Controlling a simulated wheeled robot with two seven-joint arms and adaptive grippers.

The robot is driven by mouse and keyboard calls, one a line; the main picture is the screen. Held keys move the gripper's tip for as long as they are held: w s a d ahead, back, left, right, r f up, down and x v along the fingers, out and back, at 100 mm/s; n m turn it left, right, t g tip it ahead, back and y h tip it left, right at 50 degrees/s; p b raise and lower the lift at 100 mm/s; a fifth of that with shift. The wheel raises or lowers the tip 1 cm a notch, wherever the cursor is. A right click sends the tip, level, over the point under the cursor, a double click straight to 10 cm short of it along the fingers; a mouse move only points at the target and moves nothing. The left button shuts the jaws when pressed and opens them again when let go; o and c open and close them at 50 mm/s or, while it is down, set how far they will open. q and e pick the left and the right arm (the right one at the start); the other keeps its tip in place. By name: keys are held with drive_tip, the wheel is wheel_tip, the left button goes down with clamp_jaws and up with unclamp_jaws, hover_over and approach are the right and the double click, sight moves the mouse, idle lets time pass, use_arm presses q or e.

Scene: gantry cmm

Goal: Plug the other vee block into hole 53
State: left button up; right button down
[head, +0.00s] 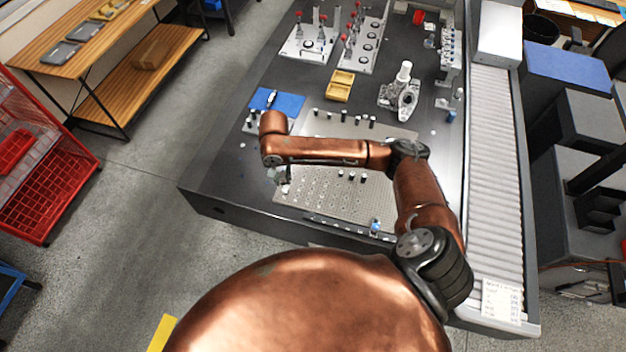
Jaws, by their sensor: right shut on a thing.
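The light grey plate (330,204) with a grid of small holes lies on the dark table, partly hidden by my right arm. My right gripper (281,180) points down over the plate's left edge. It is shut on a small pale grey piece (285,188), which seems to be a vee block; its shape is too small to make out. I cannot tell whether the piece touches the plate. Hole numbers cannot be read, so hole 53 cannot be picked out. Several small dark-topped pieces (351,176) stand on the plate, just beyond which my forearm passes. My left gripper is not in view.
A blue mat (278,101) lies behind my wrist. A yellow tray (340,86) and a grey metal casting (399,93) stand farther back. Fixtures with red knobs (309,43) fill the far end. A ribbed grey cover (490,170) runs along the right side.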

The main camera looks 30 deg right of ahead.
drive_tip(key=w+d+f+m+p, duration=0.2)
drive_tip(key=d+f+m+p, duration=0.15)
drive_tip(key=f, duration=0.25)
use_arm(q)
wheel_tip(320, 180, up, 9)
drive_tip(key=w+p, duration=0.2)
drive_tip(key=p, duration=0.1)
use_arm(e)
drive_tip(key=m+b, duration=0.2)
drive_tip(key=b, duration=0.6)
hover_over(308, 196)
drive_tip(key=s, duration=0.1)
drive_tip(key=shift+n, duration=0.25)
drive_tip(key=f, duration=1.5)
drive_tip(key=shift+s+a+f, duration=0.15)
drive_tip(key=shift+a+f, duration=0.05)
drive_tip(key=shift+a, duration=0.1)
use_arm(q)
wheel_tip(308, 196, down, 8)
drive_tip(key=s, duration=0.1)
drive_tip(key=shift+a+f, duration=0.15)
use_arm(e)
drive_tip(key=shift+r, duration=0.15)
use_arm(q)
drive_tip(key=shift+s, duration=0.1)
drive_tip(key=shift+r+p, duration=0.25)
drive_tip(key=shift+p, duration=0.2)
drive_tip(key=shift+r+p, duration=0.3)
use_arm(e)
drive_tip(key=shift+s, duration=0.1)
